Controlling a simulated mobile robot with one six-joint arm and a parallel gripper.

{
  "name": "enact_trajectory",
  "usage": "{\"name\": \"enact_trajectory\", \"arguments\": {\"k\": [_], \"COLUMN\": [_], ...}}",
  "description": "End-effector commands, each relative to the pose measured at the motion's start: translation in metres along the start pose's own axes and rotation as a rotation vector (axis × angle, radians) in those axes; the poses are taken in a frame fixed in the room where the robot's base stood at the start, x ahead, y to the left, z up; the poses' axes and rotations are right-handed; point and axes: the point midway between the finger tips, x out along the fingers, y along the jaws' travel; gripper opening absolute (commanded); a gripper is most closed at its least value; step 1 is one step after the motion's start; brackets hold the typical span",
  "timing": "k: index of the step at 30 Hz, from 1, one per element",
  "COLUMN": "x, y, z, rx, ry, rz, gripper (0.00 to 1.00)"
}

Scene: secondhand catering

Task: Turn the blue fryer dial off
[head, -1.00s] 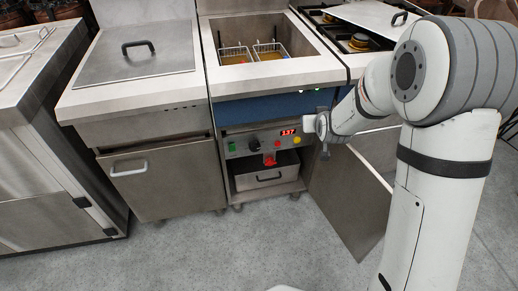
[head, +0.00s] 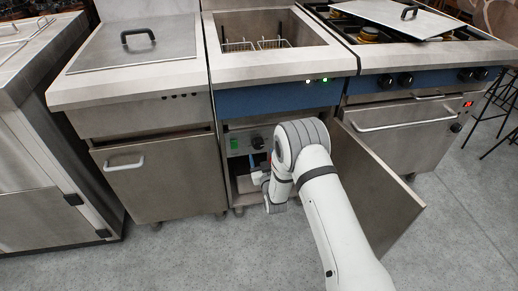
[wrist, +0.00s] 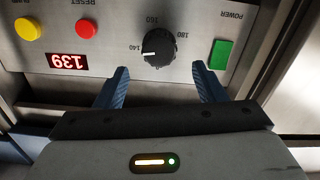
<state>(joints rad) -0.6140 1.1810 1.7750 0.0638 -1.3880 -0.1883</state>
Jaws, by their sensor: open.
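The blue-fronted fryer (head: 280,100) stands in the middle with its lower door open. Its black dial (head: 257,143) is on the grey control panel behind the door. In the wrist view, which is upside down, the dial (wrist: 158,47) has its white mark toward the 140 side of the scale. My gripper (wrist: 160,84) is open and empty, with its blue fingers spread on either side below the dial, apart from it. In the head view my gripper (head: 254,168) is just below the panel, partly hidden by my arm.
A green power switch (wrist: 220,54), a red reset button (wrist: 87,28), a yellow button (wrist: 28,29) and a red display (wrist: 67,62) reading 139 surround the dial. The open door (head: 372,190) stands right of my arm. A lidded fryer (head: 135,55) is left.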

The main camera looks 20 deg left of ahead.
Motion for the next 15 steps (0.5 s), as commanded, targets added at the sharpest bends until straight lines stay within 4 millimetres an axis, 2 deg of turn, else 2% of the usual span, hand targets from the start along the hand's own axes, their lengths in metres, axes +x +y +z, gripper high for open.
{"name": "enact_trajectory", "arguments": {"k": [3, 9, 15], "x": [0.021, 0.049, 0.061], "y": [0.0, 0.001, 0.001], "z": [0.001, 0.001, 0.0], "rx": [0.0, 0.0, 0.0], "ry": [0.001, 0.0, -0.002], "rz": [0.001, 0.001, 0.001], "gripper": [0.64, 0.64, 0.64]}}
